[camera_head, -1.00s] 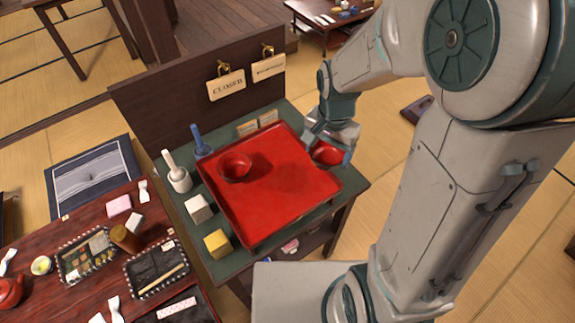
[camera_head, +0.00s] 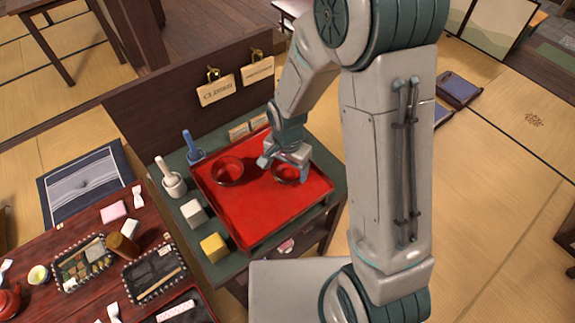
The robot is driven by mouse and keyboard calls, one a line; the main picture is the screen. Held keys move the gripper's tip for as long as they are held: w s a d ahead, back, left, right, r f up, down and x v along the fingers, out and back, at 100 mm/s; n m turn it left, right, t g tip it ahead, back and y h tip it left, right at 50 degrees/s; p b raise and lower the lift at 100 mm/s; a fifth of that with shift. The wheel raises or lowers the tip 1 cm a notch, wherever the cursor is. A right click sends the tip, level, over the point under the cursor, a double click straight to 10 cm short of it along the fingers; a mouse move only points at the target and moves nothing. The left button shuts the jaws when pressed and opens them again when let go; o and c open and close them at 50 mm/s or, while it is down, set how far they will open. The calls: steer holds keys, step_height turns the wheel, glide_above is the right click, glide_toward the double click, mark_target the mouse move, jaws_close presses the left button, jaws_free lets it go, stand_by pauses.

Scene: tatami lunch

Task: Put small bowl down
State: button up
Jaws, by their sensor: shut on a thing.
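The small red bowl (camera_head: 286,174) is at my gripper (camera_head: 285,162), over the right half of the red tray. My gripper is shut on the bowl's rim and partly hides it. I cannot tell whether the bowl touches the tray. The red tray (camera_head: 262,216) lies on the dark green top of a small stand. Another red bowl (camera_head: 228,171) stands in the tray's left half, a short way left of the held bowl.
Left of the tray stand a white holder (camera_head: 174,184), a blue-handled thing (camera_head: 194,150), a white block (camera_head: 193,212) and a yellow block (camera_head: 214,247). A dark panel with hanging signs (camera_head: 216,92) rises behind. The tray's front part is clear.

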mark_target(288, 175)
steer(key=shift+f, duration=0.15)
steer(key=o, duration=1)
step_height(288, 175, up, 12)
steer(key=r, duration=0.1)
steer(key=s+d+r+n+t, duration=0.3)
steer(key=s+d+r+n, duration=0.4)
steer(key=s+d, duration=0.5)
steer(key=shift+d+b+v, duration=0.2)
steer(key=shift+b+v, duration=0.15)
steer(key=shift+v, duration=0.75)
